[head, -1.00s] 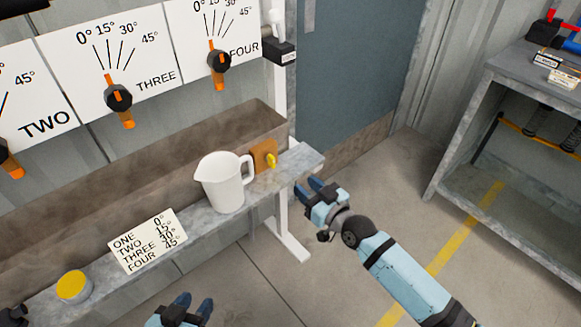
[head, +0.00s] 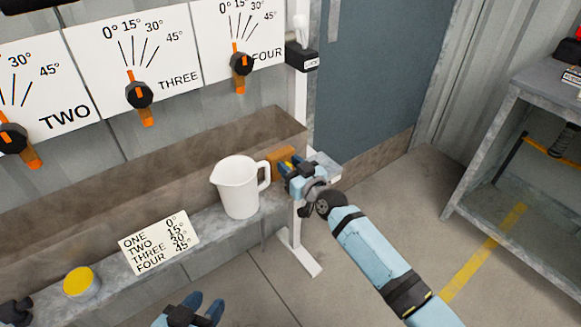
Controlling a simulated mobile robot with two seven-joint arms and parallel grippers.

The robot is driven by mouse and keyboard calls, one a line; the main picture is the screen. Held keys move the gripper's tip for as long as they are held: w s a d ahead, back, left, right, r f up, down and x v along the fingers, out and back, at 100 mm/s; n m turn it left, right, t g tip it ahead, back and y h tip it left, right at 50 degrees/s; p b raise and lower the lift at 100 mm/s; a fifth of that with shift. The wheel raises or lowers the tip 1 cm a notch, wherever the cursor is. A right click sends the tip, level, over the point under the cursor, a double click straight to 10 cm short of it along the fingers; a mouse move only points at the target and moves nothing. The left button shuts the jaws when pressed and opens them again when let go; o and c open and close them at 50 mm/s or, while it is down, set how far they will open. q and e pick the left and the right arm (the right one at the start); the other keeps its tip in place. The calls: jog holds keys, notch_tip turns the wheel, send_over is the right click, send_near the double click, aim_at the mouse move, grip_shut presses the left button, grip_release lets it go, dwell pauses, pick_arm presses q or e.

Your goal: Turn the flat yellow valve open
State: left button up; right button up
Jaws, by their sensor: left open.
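The yellow valve (head: 288,162) is a small yellow handle on an orange-brown block (head: 277,157) at the right end of the grey ledge, just right of the white pitcher. It is mostly hidden behind my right gripper (head: 291,168). The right fingertips are at the valve, with a little yellow showing between them. I cannot tell whether they touch it or how far apart they are. My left gripper (head: 206,307) is open and empty at the bottom edge, below and in front of the ledge.
The white pitcher (head: 238,190) stands close left of the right gripper. A label card (head: 160,242) and a yellow-topped can (head: 80,284) are further left on the ledge (head: 203,221). Dial panels (head: 152,70) hang above. A metal shelf (head: 520,180) stands at right, with clear floor between.

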pick_arm(q)
jog(key=shift+w+r, duration=0.1)
jog(key=shift+r, duration=0.05)
pick_arm(e)
jog(key=shift+c, duration=0.2)
grip_shut()
